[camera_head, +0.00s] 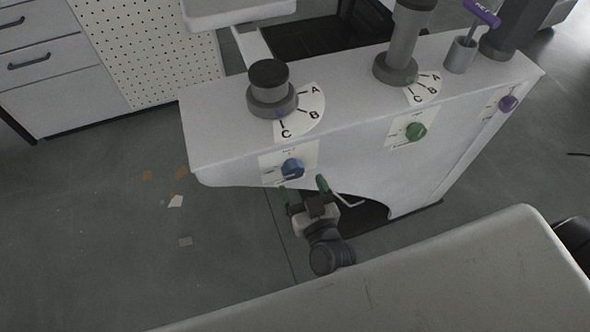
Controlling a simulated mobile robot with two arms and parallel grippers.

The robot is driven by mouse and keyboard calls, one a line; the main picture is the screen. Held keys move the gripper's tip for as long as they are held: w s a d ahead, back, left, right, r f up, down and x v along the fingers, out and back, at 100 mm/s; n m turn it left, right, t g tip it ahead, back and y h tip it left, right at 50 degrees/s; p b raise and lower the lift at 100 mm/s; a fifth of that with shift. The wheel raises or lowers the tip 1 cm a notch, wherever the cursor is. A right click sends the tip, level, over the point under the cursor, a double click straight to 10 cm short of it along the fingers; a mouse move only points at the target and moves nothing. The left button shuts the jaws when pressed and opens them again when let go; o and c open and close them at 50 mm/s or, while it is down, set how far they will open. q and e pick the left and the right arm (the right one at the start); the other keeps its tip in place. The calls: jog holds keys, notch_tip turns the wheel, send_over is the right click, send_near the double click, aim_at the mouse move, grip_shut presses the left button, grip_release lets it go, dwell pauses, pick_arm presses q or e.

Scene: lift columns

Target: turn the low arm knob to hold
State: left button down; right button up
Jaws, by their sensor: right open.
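Three knobs sit on the front face of a white cabinet (360,135): a blue knob (292,168) at left, a green knob (415,132) in the middle and a purple knob (508,104) at right. Each has a white label plate whose small print I cannot read. The blue knob is below the shortest column (270,88). My right gripper (304,188) is open, its green-tipped fingers pointing up just below the blue knob in the picture. Nothing shows between the fingers; I cannot tell whether they touch the knob. My left gripper is not in view.
Dials marked A, B, C (302,110) lie beside the short and middle columns (403,45). A purple-handled tool (482,12) stands in a grey cup (460,55). A pale surface edge (430,280) fills the lower right. Small scraps (175,201) lie on the floor at left.

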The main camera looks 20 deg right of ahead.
aim_at(295, 173)
jog(key=w, duration=0.5)
jog(key=shift+a, duration=0.2)
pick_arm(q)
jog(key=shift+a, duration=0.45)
pick_arm(e)
jog(key=c, duration=0.9)
